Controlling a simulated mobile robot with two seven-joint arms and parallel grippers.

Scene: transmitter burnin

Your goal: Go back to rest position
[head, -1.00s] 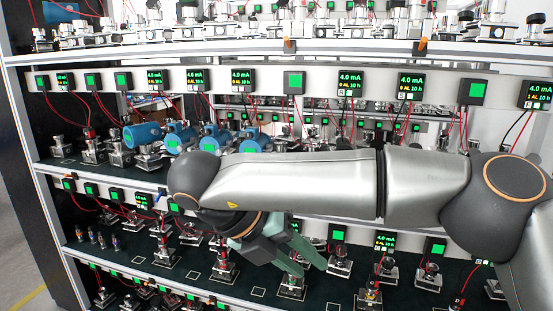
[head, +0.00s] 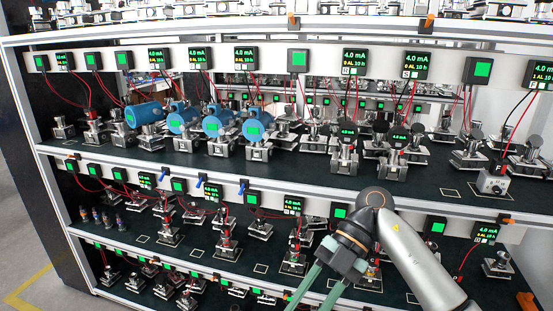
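My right gripper (head: 312,290) is at the lower middle, in front of the lower shelves, with its arm coming in from the lower right. Its two green fingers point down and left. They stand apart with a gap between them, and nothing shows held there; the tips are close to the bottom edge of the picture. My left gripper is not in view.
A rack of dark shelves (head: 215,166) holds several metal fixtures. Blue transmitters (head: 181,120) stand on the upper middle shelf. Displays reading 4.0 mA (head: 355,61) line the rails, with red and black wires hanging. Floor (head: 30,250) shows free at lower left.

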